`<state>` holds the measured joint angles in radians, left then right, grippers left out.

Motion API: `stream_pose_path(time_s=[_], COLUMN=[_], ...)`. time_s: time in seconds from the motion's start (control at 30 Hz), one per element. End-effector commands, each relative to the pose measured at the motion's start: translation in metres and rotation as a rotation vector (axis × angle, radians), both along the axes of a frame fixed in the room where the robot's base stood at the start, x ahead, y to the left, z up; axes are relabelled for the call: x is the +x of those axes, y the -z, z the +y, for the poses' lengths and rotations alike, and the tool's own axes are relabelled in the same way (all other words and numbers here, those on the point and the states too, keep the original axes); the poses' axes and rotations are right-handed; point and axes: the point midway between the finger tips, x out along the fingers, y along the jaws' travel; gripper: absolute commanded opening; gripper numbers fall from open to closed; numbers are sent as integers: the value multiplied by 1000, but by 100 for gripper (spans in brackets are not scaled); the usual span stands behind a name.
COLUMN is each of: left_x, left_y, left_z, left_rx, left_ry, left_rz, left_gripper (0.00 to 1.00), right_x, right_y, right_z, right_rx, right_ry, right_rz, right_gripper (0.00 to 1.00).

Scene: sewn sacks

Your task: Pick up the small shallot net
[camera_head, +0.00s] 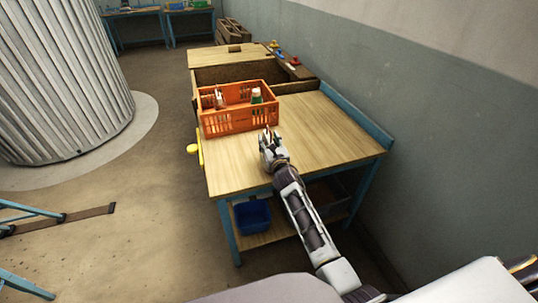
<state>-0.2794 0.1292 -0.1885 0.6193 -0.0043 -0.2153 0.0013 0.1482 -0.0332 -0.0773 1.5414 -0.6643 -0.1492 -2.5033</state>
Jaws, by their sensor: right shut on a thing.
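My right gripper (267,136) is over the wooden top of the workbench, just in front of the right part of the orange crate. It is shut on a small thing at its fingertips. The fingers mostly hide this thing, and it is too small to tell whether it is the small shallot net. I cannot make out a shallot net anywhere else. My left gripper is not in view.
The orange crate (227,127) holds a green-and-white bottle (256,97) and other small items. The workbench top (325,140) is clear to the right. A blue bin (252,216) stands on the lower shelf. A wall (430,110) runs along the right.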

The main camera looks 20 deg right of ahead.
Motion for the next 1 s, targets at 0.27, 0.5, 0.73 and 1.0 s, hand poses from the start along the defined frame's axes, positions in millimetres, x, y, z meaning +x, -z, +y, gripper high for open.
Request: stream_pose_path(time_s=[0.27,0.5,0.73,1.0], left_x=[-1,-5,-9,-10], left_y=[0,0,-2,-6], left_z=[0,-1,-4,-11], left_rx=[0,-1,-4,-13], left_ry=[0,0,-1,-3], left_rz=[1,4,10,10], left_gripper=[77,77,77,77], right_x=[0,0,0,1], right_y=[-1,-1,-11,-39], right_z=[-1,-1,-1,-1], right_rx=[-2,-3,-4,-4], right_ry=[1,1,1,-1], right_rz=[-1,0,-2,-5], right_gripper=[0,0,0,0])
